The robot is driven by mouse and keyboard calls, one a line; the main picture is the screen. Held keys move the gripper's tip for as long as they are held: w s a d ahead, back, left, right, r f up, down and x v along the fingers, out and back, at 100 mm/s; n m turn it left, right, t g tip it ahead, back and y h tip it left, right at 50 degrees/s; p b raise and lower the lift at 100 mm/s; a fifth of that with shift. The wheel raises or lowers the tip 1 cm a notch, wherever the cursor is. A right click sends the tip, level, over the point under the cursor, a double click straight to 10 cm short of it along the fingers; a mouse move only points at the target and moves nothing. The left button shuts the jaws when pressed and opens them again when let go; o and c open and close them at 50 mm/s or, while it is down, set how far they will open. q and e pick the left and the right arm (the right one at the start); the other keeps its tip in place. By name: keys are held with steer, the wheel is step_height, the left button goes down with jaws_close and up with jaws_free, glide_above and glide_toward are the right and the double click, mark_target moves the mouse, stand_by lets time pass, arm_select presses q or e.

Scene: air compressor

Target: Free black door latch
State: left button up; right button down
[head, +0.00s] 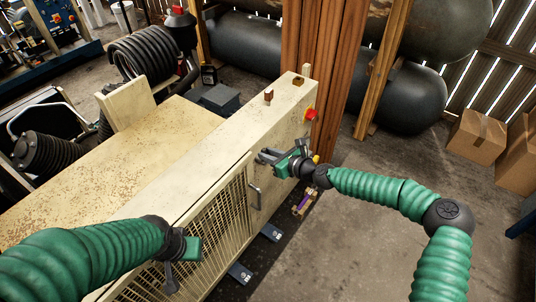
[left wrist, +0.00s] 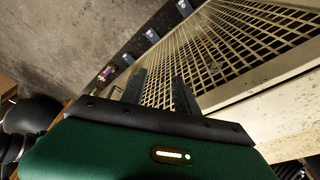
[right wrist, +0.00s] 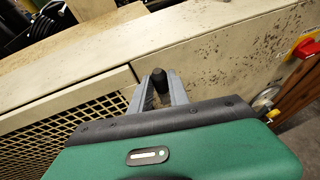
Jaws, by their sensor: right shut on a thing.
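The black door latch (right wrist: 160,82) shows in the right wrist view as a dark, rounded knob between my right gripper's fingers, by the upper corner of the mesh door (right wrist: 65,140). My right gripper (head: 266,157) is shut on it, against the cream compressor panel. The latch is hard to make out in the head view, covered by the gripper. The mesh door (head: 218,228) sits in the cabinet front, with a grey handle (head: 255,194) near its right edge. My left gripper (left wrist: 158,92) is open and empty, its fingers in front of the mesh, near the door's left part.
A red knob on a yellow plate (head: 311,115) is on the panel, right of my right gripper. Wooden posts (head: 325,75) stand behind the cabinet end. Cardboard boxes (head: 476,135) are at far right. The concrete floor (head: 380,240) right of the cabinet is mostly clear.

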steer(key=shift+s+f, duration=0.15)
steer(key=shift+f, duration=0.2)
steer(key=c, duration=1.5)
jaws_free()
steer(key=shift+o, duration=1.2)
steer(key=shift+w+d+r, duration=0.1)
steer(key=shift+w+d, duration=0.05)
steer(key=shift+w, duration=0.05)
steer(key=shift+s+r, duration=0.1)
steer(key=shift+r, duration=0.05)
steer(key=v, duration=1.6)
steer(key=shift+s+d+p, duration=0.2)
steer(key=shift+d+p, duration=0.05)
steer(key=shift+p, duration=0.2)
